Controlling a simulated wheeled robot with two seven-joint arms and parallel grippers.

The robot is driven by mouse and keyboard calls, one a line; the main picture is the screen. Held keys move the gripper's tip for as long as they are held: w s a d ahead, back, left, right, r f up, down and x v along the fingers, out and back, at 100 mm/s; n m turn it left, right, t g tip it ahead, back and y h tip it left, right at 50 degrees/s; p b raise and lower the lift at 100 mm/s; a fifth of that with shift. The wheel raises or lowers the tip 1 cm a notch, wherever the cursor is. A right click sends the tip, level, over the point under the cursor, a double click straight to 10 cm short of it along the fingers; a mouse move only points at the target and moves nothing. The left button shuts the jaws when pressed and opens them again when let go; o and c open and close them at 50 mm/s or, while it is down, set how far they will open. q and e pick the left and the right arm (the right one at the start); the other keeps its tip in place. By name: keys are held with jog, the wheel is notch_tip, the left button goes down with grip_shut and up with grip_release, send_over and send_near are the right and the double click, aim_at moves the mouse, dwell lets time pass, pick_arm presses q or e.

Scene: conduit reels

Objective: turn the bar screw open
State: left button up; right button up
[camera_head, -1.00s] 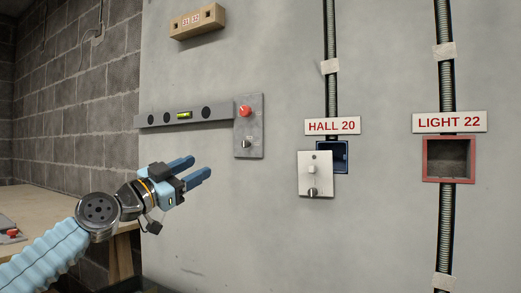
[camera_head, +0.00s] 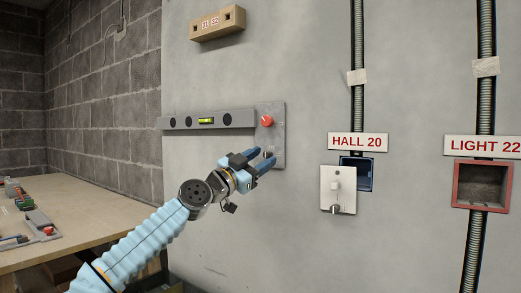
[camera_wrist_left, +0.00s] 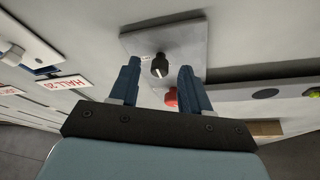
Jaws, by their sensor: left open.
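A grey plate (camera_head: 277,108) on the wall carries a red knob (camera_head: 267,121) above a small dark knob; the dark knob (camera_wrist_left: 160,66) shows best in the left wrist view, with a pale line on its face. A grey bar (camera_head: 225,118) with a green level vial runs left from the plate. The pictures do not label which knob is the bar screw. My left gripper (camera_head: 265,157) is open at the plate's lower part, partly covering the dark knob. In the left wrist view the dark knob appears between the fingertips; contact cannot be told. My right gripper is out of view.
A white switch plate (camera_head: 338,184) hangs before a blue box (camera_head: 362,171) under the HALL 20 sign. A red-framed box (camera_head: 482,186) sits under LIGHT 22. A wooden bench (camera_head: 85,210) with parts stands at left. The wall below the plate is clear.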

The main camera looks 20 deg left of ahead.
pick_arm(q)
jog(key=shift+w+d, duration=0.1)
jog(key=shift+w, duration=0.05)
jog(key=shift+c, duration=0.4)
grip_shut()
